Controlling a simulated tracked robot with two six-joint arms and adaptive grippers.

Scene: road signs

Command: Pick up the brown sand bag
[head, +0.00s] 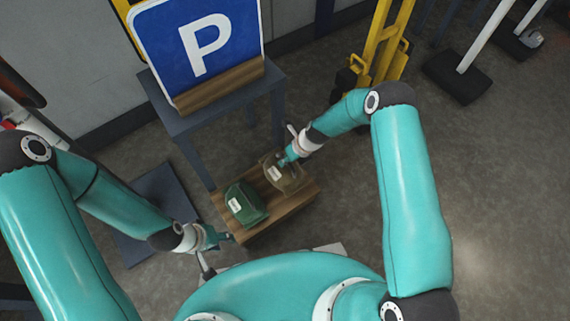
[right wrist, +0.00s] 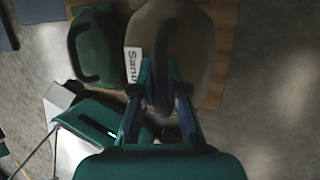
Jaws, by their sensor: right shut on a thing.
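The brown sand bag (head: 287,180) sits on the right part of a low wooden board, with a white label on its side. It also shows in the right wrist view (right wrist: 192,62), with a dark handle on top. My right gripper (head: 286,161) is at the bag's top in the head view. In the right wrist view, its fingers (right wrist: 160,95) are closed around the dark handle. My left gripper (head: 222,238) is low at the board's front left, beside the green bag and apart from the brown bag. Its fingers are too small to read.
A green bag (head: 246,205) with a white label stands just left of the brown one on the wooden board (head: 277,225). A grey table (head: 183,124) behind bears a blue parking sign (head: 172,38). A yellow hand truck (head: 384,45) stands at the back.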

